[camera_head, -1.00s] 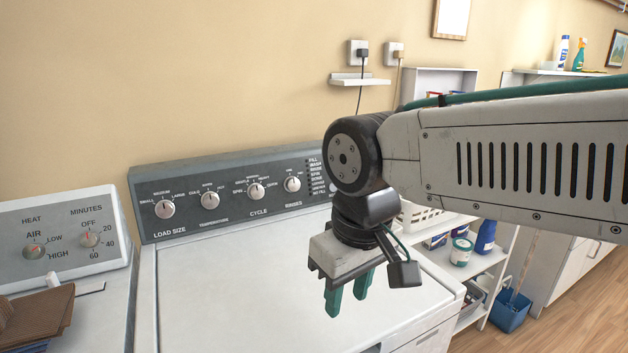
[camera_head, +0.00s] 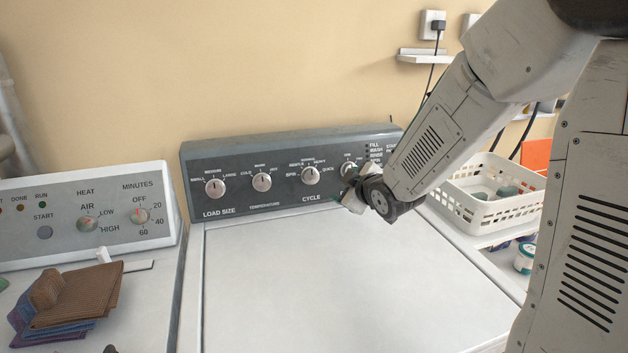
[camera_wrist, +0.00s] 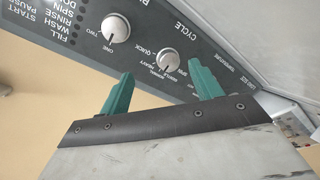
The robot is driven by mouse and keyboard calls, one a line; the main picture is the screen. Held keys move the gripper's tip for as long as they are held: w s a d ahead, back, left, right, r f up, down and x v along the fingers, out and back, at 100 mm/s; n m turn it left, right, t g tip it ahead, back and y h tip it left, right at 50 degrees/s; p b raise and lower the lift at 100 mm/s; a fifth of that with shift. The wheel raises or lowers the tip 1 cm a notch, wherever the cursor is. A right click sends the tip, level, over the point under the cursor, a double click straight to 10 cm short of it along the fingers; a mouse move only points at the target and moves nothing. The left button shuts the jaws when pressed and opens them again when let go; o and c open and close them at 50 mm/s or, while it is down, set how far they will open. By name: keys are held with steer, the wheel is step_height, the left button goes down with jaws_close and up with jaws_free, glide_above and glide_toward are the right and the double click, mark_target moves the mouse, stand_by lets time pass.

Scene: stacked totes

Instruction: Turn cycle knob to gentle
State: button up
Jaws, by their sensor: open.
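The cycle knob (camera_head: 310,176) is a round silver-white dial on the dark washer panel (camera_head: 225,155), above the word CYCLE. It also shows in the wrist view (camera_wrist: 168,60), upside down, with the labels gentle, normal, heavy, quick and spin around it. I cannot tell for sure which label its pointer faces. My gripper (camera_head: 349,176) is close to the panel, right of the cycle knob and by the rinses knob (camera_head: 347,169), which it partly hides. In the wrist view my gripper (camera_wrist: 158,68) has its green fingers apart, with the cycle knob beyond the gap and nothing held.
The load size knob (camera_head: 215,188) and temperature knob (camera_head: 262,182) sit to the left. The washer lid (camera_head: 320,270) is clear. A dryer panel (camera_head: 80,210) and folded cloths (camera_head: 75,300) are at left; a white basket (camera_head: 480,215) is at right.

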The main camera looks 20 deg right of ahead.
mark_target(313, 178)
steer(key=w+f+n+t+y, duration=0.1)
steer(key=w+a+f+n+t+y, duration=0.1)
steer(key=w+a+f+n+y, duration=0.1)
steer(key=shift+w+t, duration=0.4)
steer(key=shift+w+a+f+n+t+y, duration=0.2)
steer(key=shift+n+t+y, duration=0.2)
steer(key=shift+n, duration=0.2)
steer(key=x, duration=0.7)
steer(key=shift+w+a+r, duration=0.1)
steer(key=shift+w+r, duration=0.05)
steer(key=shift+w, duration=0.1)
steer(key=c, duration=1)
